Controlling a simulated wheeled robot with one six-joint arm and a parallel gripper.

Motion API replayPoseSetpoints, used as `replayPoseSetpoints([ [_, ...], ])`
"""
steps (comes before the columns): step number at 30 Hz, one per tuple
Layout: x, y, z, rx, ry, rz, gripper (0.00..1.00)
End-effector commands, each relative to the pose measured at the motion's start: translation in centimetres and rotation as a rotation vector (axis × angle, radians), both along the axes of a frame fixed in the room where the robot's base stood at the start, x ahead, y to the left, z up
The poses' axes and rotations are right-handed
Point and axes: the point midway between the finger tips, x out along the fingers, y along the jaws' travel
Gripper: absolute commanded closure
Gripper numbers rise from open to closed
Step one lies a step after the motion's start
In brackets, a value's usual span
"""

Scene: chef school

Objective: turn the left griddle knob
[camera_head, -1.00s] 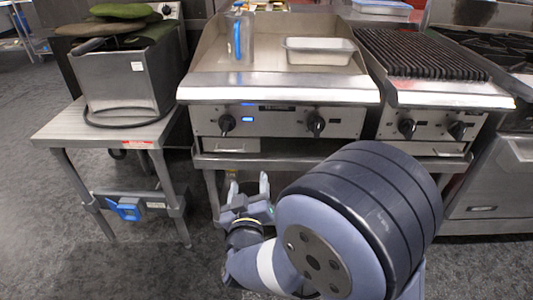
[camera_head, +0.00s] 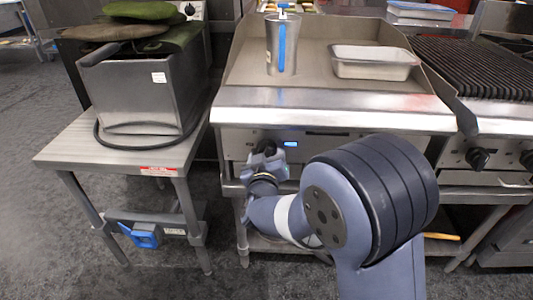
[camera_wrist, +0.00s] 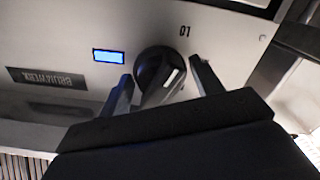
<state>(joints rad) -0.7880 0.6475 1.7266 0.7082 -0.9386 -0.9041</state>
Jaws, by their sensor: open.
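The left griddle knob (camera_wrist: 150,68) is round and black with a pale mark on its grip, in the wrist view. It sits on the griddle's steel front panel (camera_wrist: 60,35). My gripper (camera_head: 265,150) is at the left of this panel in the head view, where it largely hides the knob. In the wrist view my gripper (camera_wrist: 163,82) is open, with one finger on each side of the knob. I cannot tell whether the fingers touch it. The griddle (camera_head: 300,97) has a flat plate and a steel front ledge above the panel.
A blue-lit display (camera_wrist: 108,56) is beside the knob. A metal jug (camera_head: 271,45) and a steel pan (camera_head: 375,63) stand on the griddle. A steel side table (camera_head: 75,150) with a metal bin (camera_head: 140,95) is at left. A ribbed grill (camera_head: 470,65) is at right.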

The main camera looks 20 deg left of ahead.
Motion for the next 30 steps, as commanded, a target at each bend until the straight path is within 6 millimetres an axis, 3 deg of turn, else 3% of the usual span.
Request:
replayPoseSetpoints([
  [7,0.06,0.02,-0.01,-0.001,0.0,0.0,0.39],
  [19,0.03,0.01,0.0,-0.001,0.0,0.0,0.7],
  [30,0.02,-0.02,-0.17,0.07,0.016,0.0,0.7],
])
